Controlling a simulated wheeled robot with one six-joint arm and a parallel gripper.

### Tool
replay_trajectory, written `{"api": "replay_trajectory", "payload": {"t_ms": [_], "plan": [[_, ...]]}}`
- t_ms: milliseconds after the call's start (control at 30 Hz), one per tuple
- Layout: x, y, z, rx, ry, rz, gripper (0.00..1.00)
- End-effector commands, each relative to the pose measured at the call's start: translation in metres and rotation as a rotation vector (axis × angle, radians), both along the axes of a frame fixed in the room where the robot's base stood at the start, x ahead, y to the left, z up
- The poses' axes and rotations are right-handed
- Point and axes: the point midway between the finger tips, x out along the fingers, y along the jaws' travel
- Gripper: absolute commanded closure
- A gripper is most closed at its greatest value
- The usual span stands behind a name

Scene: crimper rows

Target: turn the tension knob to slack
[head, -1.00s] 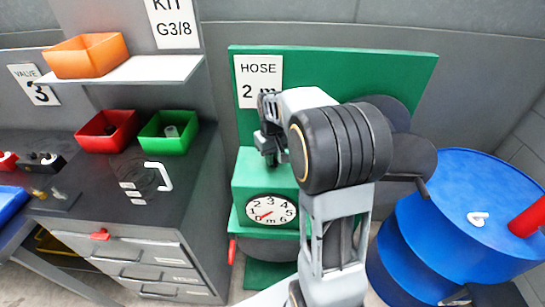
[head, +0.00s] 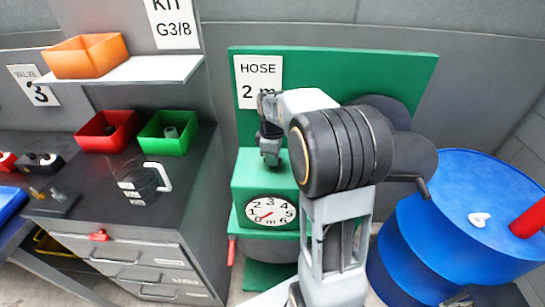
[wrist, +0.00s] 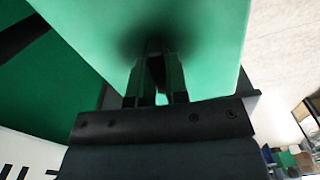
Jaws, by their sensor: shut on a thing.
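My gripper (head: 270,157) points down onto the top of the green machine box (head: 262,180), under the "HOSE 2 m" sign. In the wrist view, the two dark fingers of my gripper (wrist: 156,85) are close together with a dark thing, the tension knob, between them at the green face. The knob is mostly hidden by the fingers and their shadow, so its shape and setting cannot be read. The white dial (head: 270,210) on the front of the box has numbers up to 6, and its red needle points to the lower left, near the low end.
A blue drum (head: 440,215) with a red cylinder (head: 527,217) on top stands on the right. A grey drawer cabinet (head: 150,225) with a red bin (head: 106,131) and a green bin (head: 168,132) stands on the left. A green back panel (head: 350,75) rises behind the machine.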

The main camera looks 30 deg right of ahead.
Motion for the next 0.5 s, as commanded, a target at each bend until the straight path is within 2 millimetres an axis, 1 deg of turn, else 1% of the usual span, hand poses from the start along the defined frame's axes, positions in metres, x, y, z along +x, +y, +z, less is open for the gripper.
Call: {"api": "replay_trajectory", "payload": {"t_ms": [200,500], "plan": [[0.0010,0.0006,0.0013,0.001,-0.005,0.102,1.00],[0.0011,0.0007,0.0014,0.001,-0.005,0.163,1.00]]}}
